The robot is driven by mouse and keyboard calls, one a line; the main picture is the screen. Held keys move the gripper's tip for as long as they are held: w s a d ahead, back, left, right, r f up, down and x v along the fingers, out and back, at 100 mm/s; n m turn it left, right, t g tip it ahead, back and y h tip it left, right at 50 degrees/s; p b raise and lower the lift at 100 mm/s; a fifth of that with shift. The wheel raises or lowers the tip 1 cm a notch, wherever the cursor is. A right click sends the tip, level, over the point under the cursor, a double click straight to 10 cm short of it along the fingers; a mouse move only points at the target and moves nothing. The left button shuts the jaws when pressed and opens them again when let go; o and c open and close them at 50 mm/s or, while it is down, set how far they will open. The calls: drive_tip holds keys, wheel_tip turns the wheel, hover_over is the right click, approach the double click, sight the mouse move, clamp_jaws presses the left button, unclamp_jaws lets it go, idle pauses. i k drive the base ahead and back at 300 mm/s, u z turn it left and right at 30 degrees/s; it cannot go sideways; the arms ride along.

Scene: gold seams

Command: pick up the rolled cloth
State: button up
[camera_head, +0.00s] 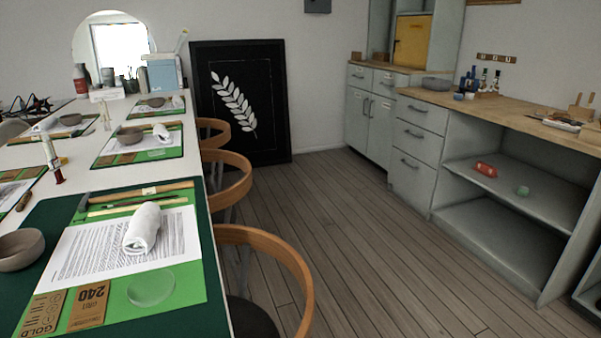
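A white rolled cloth (142,228) lies on a printed white sheet (85,250) on the near place setting of the long table at the left. The sheet rests on a green mat (188,285). Nothing covers the cloth, and its rolled end faces toward me. A similar white roll (161,133) lies on the setting farther back. My gripper is not in view.
Near the cloth are a clear round disc (151,288), sandpaper packets (90,304), a bowl (20,249) and thin sticks (135,195). Wooden chairs (262,240) line the table's right side. Open wooden floor (350,230) separates them from the grey cabinets (414,160).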

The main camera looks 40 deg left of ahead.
sight(140, 238)
drive_tip(key=u, duration=0.2)
drive_tip(key=i, duration=1.5)
drive_tip(key=u, duration=1.35)
drive_tip(key=i, duration=0.85)
drive_tip(key=u, duration=1)
